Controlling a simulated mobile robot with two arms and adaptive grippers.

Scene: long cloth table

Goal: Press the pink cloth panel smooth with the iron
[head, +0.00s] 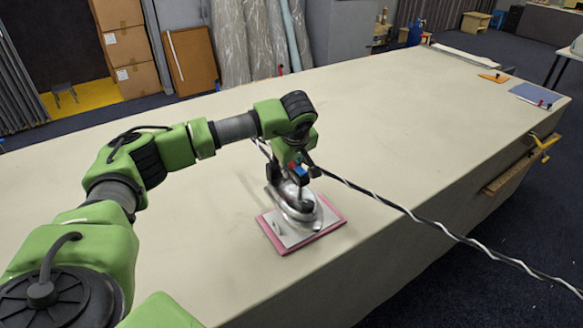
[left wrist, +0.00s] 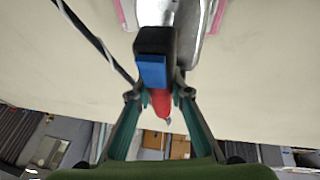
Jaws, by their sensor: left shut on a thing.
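The pink cloth panel (head: 275,238) lies flat on the table, with a pink border around a pale grey middle. The silver iron (head: 297,212) is over its middle and hides part of it; I cannot tell whether its sole touches the cloth. My left gripper (head: 298,170) is above the iron, shut on its dark handle. In the left wrist view, the fingers of my left gripper (left wrist: 157,92) are on either side of the handle, which has a blue patch. Part of the iron's metal body (left wrist: 190,12) and the pink edge (left wrist: 222,14) show beyond. My right gripper is not in view.
A black-and-white cord (head: 430,228) runs from the iron across the table's front edge. The pale cloth table (head: 400,120) is clear around the panel. A blue-grey sheet (head: 540,95) and an orange piece (head: 493,78) lie at the far right end.

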